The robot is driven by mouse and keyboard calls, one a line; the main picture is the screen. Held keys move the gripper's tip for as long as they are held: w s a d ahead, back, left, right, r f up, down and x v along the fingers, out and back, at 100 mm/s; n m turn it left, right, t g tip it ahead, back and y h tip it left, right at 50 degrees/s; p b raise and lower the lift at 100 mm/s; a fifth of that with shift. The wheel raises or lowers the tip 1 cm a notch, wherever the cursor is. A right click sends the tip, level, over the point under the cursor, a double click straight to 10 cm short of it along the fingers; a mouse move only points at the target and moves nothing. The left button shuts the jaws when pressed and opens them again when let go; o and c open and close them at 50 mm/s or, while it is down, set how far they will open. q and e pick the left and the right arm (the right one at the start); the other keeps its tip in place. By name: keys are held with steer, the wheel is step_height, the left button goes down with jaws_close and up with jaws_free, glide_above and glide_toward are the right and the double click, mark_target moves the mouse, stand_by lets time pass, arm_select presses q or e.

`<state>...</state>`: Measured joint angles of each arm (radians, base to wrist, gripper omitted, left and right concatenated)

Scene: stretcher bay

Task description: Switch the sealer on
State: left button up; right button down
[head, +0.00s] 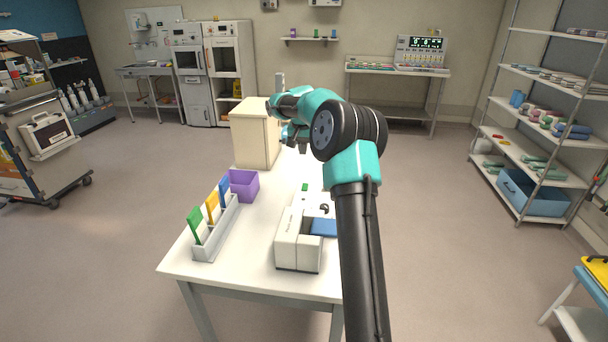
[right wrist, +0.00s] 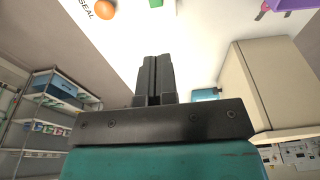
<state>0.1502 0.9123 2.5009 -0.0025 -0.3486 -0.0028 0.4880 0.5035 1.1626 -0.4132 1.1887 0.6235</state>
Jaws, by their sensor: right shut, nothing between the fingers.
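A white boxy machine (head: 297,240) with a blue part (head: 323,227) on its right stands on the white table (head: 250,225); it is probably the sealer. My right arm covers its right side, and I cannot make out a switch. In the right wrist view, an orange round knob (right wrist: 105,9) sits beside printed letters reading SEAL, cut by the top edge. My right gripper (right wrist: 157,58) is shut and empty, with the knob to the left of its fingertips. In the head view its fingers are largely hidden behind the arm. My left gripper is not in view.
A cream cabinet (head: 252,135) stands at the table's far end; it is close on the right in the wrist view (right wrist: 255,85). A purple bin (head: 242,186) and a rack (head: 217,235) with green, yellow and blue cards stand at the left. Open table lies between rack and machine.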

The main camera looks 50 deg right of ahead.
mark_target(304, 183)
steer(key=f, duration=0.4)
steer(key=d+f, duration=0.1)
steer(key=f, duration=0.4)
steer(key=w+d+f, duration=0.1)
steer(key=f, duration=0.4)
